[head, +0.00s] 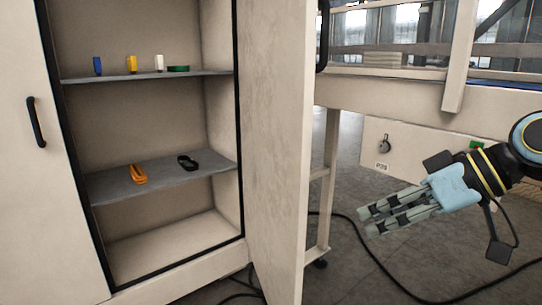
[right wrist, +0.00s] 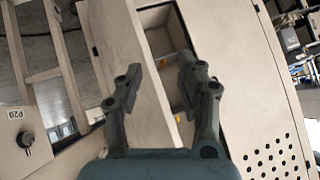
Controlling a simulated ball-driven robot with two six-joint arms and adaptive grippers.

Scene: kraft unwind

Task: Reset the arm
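My right gripper (head: 368,220) is at the right of the head view, in front of the workbench and to the right of the open cabinet door (head: 277,140). Its fingers point left and touch nothing. In the right wrist view the fingers of the right gripper (right wrist: 158,80) stand apart with nothing between them. The cabinet door (right wrist: 150,105) shows beyond them. My left gripper is in neither view.
The cabinet's upper shelf (head: 112,78) holds blue, yellow, white and green items. The lower shelf (head: 110,185) holds an orange item (head: 138,174) and a black item (head: 187,162). A workbench (head: 400,95) stands at right. A black cable (head: 375,262) lies on the floor.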

